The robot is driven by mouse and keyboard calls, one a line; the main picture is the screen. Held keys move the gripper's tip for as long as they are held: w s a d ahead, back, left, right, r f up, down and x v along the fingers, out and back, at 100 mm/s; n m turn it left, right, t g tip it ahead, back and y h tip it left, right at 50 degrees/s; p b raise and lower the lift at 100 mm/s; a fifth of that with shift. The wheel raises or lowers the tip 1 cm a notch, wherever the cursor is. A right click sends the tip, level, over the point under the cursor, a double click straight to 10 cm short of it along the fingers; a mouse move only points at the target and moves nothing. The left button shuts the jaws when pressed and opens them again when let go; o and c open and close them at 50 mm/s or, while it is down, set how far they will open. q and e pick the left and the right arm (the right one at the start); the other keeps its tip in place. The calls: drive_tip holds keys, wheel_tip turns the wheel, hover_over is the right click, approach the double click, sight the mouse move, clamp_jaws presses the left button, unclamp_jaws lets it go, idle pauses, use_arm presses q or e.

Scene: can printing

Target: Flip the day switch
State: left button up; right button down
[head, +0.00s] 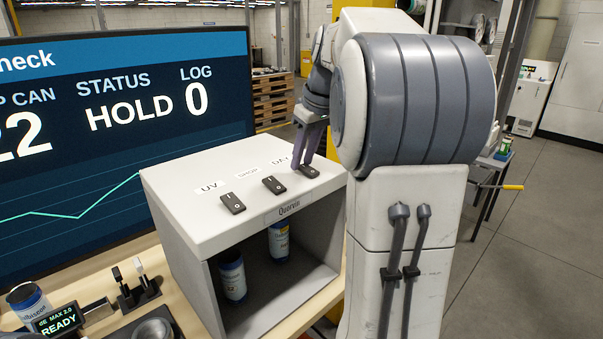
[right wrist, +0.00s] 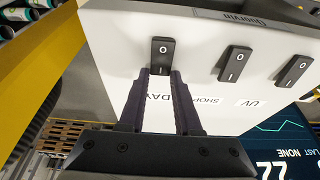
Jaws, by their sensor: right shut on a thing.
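The day switch (head: 309,172) is a small black rocker at the right end of a white box top, behind the front edge. It also shows in the right wrist view (right wrist: 162,54), with O and I marks. My right gripper (head: 304,163) reaches down to it; in the right wrist view my right gripper (right wrist: 161,73) has one finger on each side of the switch's label-side end. It is shut on the switch. I cannot tell which way the rocker is tipped. The "DAY" label (right wrist: 153,98) shows between the fingers. My left gripper is out of view.
The shop switch (head: 274,184) and UV switch (head: 232,203) stand to the left on the same box (head: 190,185). Cans (head: 232,277) stand in the open space below. A large screen (head: 110,130) reading "HOLD" stands behind left. A bench with small fixtures (head: 137,287) lies front left.

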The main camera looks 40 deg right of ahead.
sight(320, 181)
drive_tip(key=shift+s+f+t+b, duration=0.15)
drive_tip(key=shift+s+t+b, duration=0.05)
drive_tip(key=shift+t+b, duration=0.5)
drive_tip(key=shift+r, duration=0.2)
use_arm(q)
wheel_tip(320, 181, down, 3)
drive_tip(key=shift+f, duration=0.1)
use_arm(e)
drive_tip(key=shift+r, duration=0.1)
drive_tip(key=c, duration=0.6)
unclamp_jaws()
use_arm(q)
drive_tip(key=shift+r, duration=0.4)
use_arm(e)
drive_tip(key=v, duration=1)
drive_tip(key=shift+s+r, duration=0.15)
